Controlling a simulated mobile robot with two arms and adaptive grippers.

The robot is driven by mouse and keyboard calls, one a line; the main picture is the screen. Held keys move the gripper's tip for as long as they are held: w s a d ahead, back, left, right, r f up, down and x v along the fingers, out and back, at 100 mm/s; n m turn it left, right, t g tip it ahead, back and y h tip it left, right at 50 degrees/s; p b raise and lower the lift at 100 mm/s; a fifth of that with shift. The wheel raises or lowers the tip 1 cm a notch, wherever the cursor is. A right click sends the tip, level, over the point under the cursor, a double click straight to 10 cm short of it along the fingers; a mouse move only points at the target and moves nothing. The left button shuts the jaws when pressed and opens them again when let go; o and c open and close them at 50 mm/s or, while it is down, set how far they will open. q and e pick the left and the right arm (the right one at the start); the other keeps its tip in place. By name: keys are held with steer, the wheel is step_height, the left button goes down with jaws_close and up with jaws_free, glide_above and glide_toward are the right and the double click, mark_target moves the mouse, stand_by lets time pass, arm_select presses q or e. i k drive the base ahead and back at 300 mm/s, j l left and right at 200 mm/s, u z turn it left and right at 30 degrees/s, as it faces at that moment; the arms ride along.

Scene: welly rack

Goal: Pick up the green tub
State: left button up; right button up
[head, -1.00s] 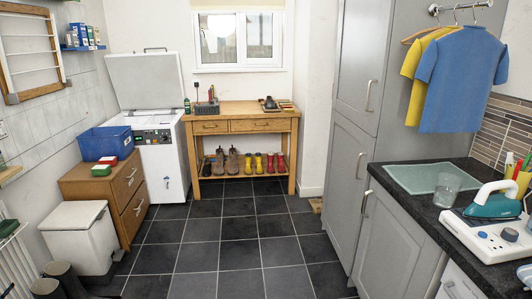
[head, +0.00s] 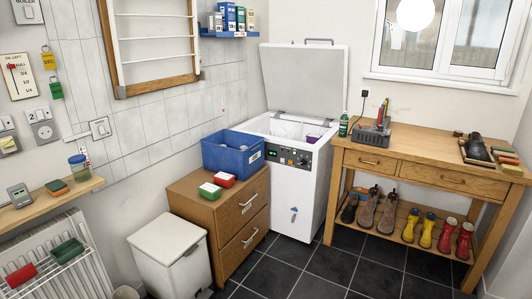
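Neither of my grippers shows in the head view.
A white chest freezer (head: 303,190) with its lid up stands right of the cabinet. A white bin (head: 168,250) stands to the left, by a radiator rack (head: 50,265). A wooden bench (head: 400,165) with boots below is at right. Dark tiled floor (head: 330,268) is clear in front.

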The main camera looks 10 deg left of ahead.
mark_target(211, 192)
steer(key=i+l+u, duration=0.1)
steer(key=i+u, duration=0.25)
steer(key=i, duration=1.15)
